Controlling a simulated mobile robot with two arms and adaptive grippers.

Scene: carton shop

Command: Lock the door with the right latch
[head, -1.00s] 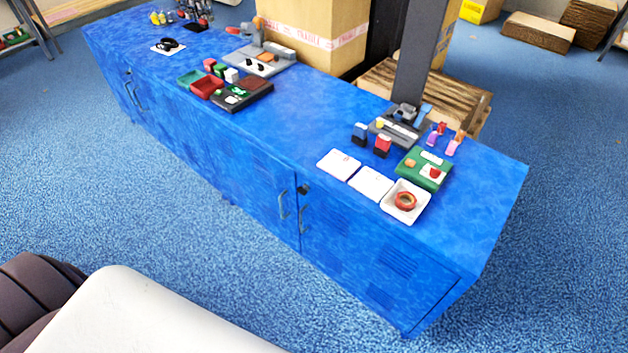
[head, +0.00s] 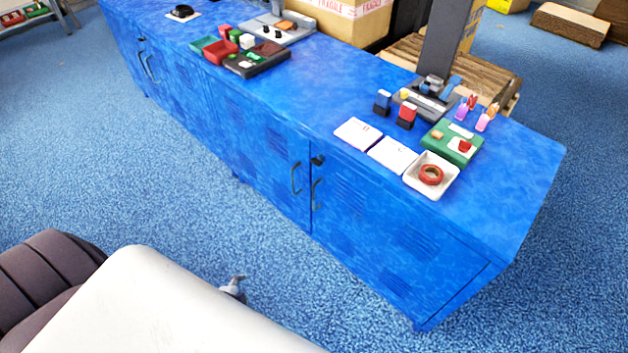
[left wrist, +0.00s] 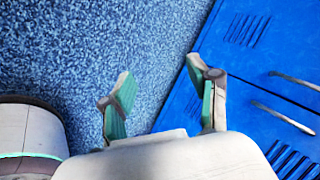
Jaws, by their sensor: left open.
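A long blue cabinet (head: 450,250) stands ahead with its doors shut. A small dark latch (head: 318,160) sits at the top of the seam between two doors in its right half. Two dark handles, a left one (head: 296,178) and a right one (head: 316,195), flank that seam below the latch. Two handles also show at the right in the left wrist view (left wrist: 295,80). My left gripper (left wrist: 163,95) is open and empty, with green finger pads, over the floor in front of the cabinet. Only its tip (head: 235,288) shows in the head view. My right gripper is not visible.
On the cabinet top are a white tray with red tape (head: 432,190), white cards (head: 393,155), a green box (head: 465,155) and stamps (head: 406,116). Cartons and a flat stack (head: 402,50) stand behind. The carpet in front (head: 150,180) is clear.

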